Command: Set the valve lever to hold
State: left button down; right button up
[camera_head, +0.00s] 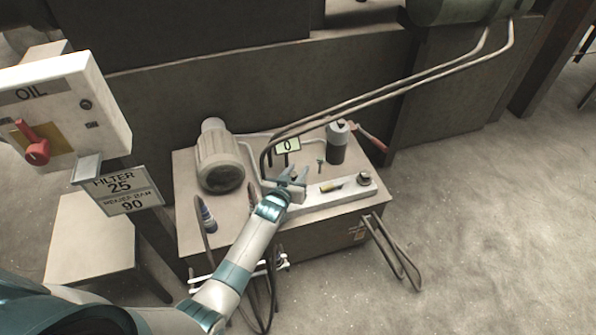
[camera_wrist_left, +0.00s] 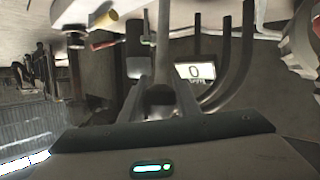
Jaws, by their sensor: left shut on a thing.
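My left gripper (camera_head: 292,178) reaches over the middle of the bench-top unit, in front of the small display. In the left wrist view, its two fingers (camera_wrist_left: 161,92) are closed around a grey, rounded piece (camera_wrist_left: 160,97), which appears to be the valve lever. The fingers hide much of it, and its exact setting cannot be read. The small display (camera_head: 287,146) reads 0, and it also shows in the left wrist view (camera_wrist_left: 195,71). My right gripper is in neither view.
A motor (camera_head: 219,160) stands left on the unit. A dark cylinder (camera_head: 337,146) and a red-handled lever (camera_head: 373,143) are at the back right. Two pipes (camera_head: 400,88) run up right. Floor at right is clear.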

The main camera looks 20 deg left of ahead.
pick_arm(q)
jog(key=shift+w+a+f, duration=0.15)
jog(key=shift+w+a, duration=0.3)
jog(key=shift+w, duration=0.05)
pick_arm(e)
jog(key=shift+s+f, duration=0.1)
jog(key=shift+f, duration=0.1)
pick_arm(q)
jog(key=shift+f, duration=0.1)
jog(key=c, duration=1.4)
grip_release()
jog(key=shift+o, duration=0.2)
jog(key=shift+w, duration=0.1)
jog(key=d+p+v, duration=0.1)
jog(key=v, duration=1.6)
jog(key=shift+s+a, duration=0.2)
jog(key=shift+a, duration=0.3)
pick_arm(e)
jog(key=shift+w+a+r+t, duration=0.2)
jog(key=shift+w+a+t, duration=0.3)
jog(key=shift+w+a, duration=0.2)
